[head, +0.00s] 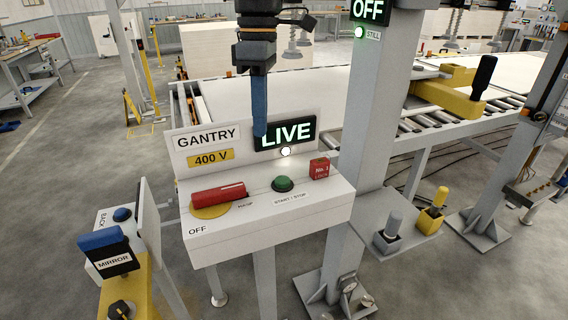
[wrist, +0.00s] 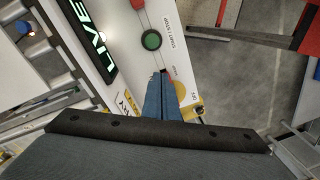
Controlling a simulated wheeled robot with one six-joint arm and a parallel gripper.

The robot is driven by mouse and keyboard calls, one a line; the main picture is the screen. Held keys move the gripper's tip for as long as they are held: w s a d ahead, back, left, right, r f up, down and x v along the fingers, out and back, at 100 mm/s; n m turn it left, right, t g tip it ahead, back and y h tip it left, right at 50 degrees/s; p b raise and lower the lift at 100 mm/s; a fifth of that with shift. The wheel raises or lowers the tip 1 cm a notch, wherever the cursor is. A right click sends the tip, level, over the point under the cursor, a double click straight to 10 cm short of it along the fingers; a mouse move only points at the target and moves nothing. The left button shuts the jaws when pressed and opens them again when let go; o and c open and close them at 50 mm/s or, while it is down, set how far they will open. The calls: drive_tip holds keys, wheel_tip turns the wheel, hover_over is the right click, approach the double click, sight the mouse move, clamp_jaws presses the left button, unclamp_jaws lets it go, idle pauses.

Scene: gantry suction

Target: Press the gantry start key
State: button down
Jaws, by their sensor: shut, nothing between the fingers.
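The gantry start key is a green round button (head: 283,184) labelled START / STOP on the sloping top of the white gantry console (head: 268,213). It also shows in the wrist view as a green button (wrist: 151,40). My gripper (head: 260,134) hangs above the console, its blue fingers closed and pointing down, up and left of the green button in the head view. In the wrist view the shut fingertips (wrist: 160,73) lie just below the button, apart from it. A lit LIVE sign (head: 286,133) with a white lamp (head: 286,152) stands behind the button.
A red handle (head: 218,193) on a yellow disc lies left of the button. A red lock (head: 319,168) sits to its right. A grey column (head: 375,110) rises right of the console. A MIRROR post (head: 112,262) stands at front left.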

sight(283, 179)
drive_tip(key=d+r+m+t+p, duration=0.1)
drive_tip(key=d+m, duration=0.4)
drive_tip(key=m, duration=0.7)
drive_tip(key=shift+d+r+m+t+y+p, duration=0.3)
drive_tip(key=shift+r+t+p, duration=0.15)
drive_tip(key=shift+r, duration=0.25)
drive_tip(key=shift+s+f, duration=0.1)
drive_tip(key=f+p, duration=0.1)
drive_tip(key=f, duration=0.3)
drive_tip(key=f+p, duration=0.1)
drive_tip(key=f, duration=0.4)
drive_tip(key=a+f+p, duration=0.1)
drive_tip(key=f+p, duration=0.1)
drive_tip(key=f, duration=0.2)
drive_tip(key=shift+w+f, duration=0.35)
drive_tip(key=shift+f, duration=0.05)
